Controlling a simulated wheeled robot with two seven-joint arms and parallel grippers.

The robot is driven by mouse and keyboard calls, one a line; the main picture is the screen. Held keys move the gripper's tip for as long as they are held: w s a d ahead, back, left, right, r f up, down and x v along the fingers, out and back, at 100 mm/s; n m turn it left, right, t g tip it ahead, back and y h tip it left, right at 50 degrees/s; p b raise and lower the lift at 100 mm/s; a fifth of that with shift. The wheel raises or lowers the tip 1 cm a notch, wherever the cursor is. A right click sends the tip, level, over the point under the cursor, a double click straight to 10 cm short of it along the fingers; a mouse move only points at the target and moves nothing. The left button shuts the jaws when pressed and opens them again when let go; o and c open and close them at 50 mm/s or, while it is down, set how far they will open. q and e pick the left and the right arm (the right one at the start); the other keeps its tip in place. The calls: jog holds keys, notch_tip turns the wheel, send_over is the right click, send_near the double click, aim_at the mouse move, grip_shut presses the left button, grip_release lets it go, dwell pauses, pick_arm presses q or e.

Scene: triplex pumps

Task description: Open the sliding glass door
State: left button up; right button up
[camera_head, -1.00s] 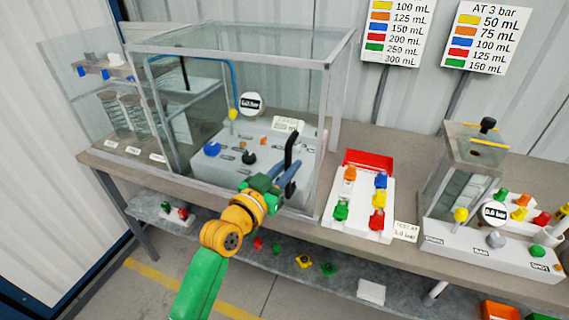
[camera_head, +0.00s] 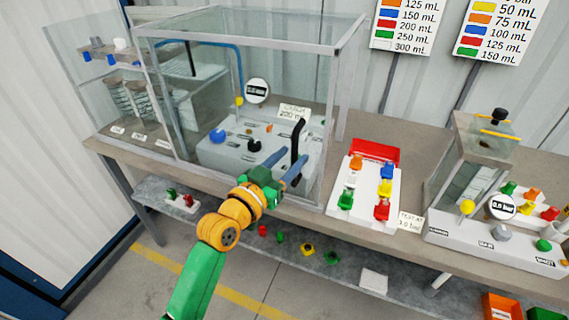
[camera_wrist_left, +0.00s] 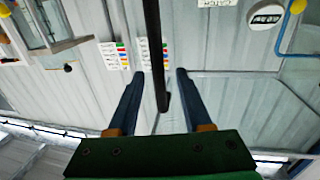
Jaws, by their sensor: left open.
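The sliding glass door is the clear front of a large glass case (camera_head: 240,20) on the bench. Its upright black handle (camera_head: 299,130) stands on the right part of that front. My left gripper (camera_head: 294,157) is open at the handle, with its two blue fingers pointing towards the glass. In the left wrist view the black handle (camera_wrist_left: 153,35) runs between the two open fingers (camera_wrist_left: 160,74), with a visible gap on both sides. The door looks shut. My right gripper is not in view.
Inside the case stands a grey pump block (camera_head: 240,150) with coloured knobs. Right of the case are a white tray (camera_head: 346,210) of coloured parts and a smaller pump station (camera_head: 460,245). A lower shelf (camera_head: 340,268) holds several loose parts.

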pick_arm(q)
jog(key=v, duration=0.5)
jog(key=shift+b, duration=0.35)
jog(key=s+a+f+n+g+y, duration=0.1)
jog(key=s+a+f+g+y, duration=0.1)
jog(key=f, duration=0.8)
jog(key=s+a+f+n+g+y, duration=0.1)
jog(key=s+a+f+g+y, duration=0.15)
jog(key=f, duration=0.85)
jog(key=s+a+f+n+g+y, duration=0.1)
jog(key=a+f+n+y, duration=0.15)
jog(key=f, duration=0.75)
jog(key=s+a+f+g, duration=0.4)
jog(key=s+f, duration=0.8)
jog(key=f, duration=0.1)
jog(key=s+a+f+g+y, duration=0.1)
jog(key=s+a+f+g, duration=0.1)
jog(key=s, duration=0.9)
jog(key=s+a+f+g+y, duration=0.1)
jog(key=s+f, duration=0.4)
jog(key=s, duration=0.6)
jog(key=shift+a+m+g, duration=0.35)
jog(key=shift+a+g, duration=0.4)
jog(key=shift+g, duration=0.2)
